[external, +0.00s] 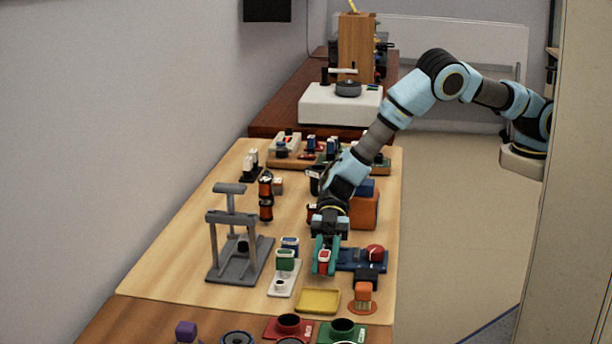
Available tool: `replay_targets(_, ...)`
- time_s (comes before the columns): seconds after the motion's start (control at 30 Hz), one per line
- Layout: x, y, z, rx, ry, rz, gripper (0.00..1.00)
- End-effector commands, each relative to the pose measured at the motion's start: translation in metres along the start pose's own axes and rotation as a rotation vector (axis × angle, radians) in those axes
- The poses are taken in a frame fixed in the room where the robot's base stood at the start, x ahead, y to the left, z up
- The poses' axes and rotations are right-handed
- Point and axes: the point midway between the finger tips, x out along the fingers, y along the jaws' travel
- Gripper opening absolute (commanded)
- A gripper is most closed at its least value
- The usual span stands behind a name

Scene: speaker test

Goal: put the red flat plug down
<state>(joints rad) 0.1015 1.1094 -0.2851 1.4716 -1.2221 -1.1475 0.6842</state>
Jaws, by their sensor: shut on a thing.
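The red flat plug (323,257), red with a pale top, sits between the teal fingers of my gripper (324,265) over the front right part of the light wooden table. My gripper is shut on it and points down. I cannot tell whether the plug's underside touches anything. A shallow yellow tray (318,301) lies just in front of it. A white base (283,283) with a green-and-white plug (286,260) stands to its left.
A blue fixture (361,258) with a red ball-like part (375,251) is close on the right. An orange piece (363,291) stands front right. A grey frame (239,250) rises at left. Bare wood shows at the table's left front (160,276).

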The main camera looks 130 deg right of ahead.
Motion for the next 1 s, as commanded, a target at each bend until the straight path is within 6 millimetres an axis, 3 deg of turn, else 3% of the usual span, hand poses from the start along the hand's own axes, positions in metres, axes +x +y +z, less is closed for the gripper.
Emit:
replay_targets(0.37, 0.004, -0.001, 0.012, 0.002, -0.004, -0.001, 0.00)
replay_targets(0.4, 0.005, -0.001, 0.013, 0.003, -0.005, -0.001, 0.30)
replay_targets(0.63, 0.005, -0.002, 0.015, 0.004, -0.007, -0.001, 0.56)
replay_targets(1.0, 0.003, -0.003, 0.009, 0.004, -0.008, -0.002, 0.58)
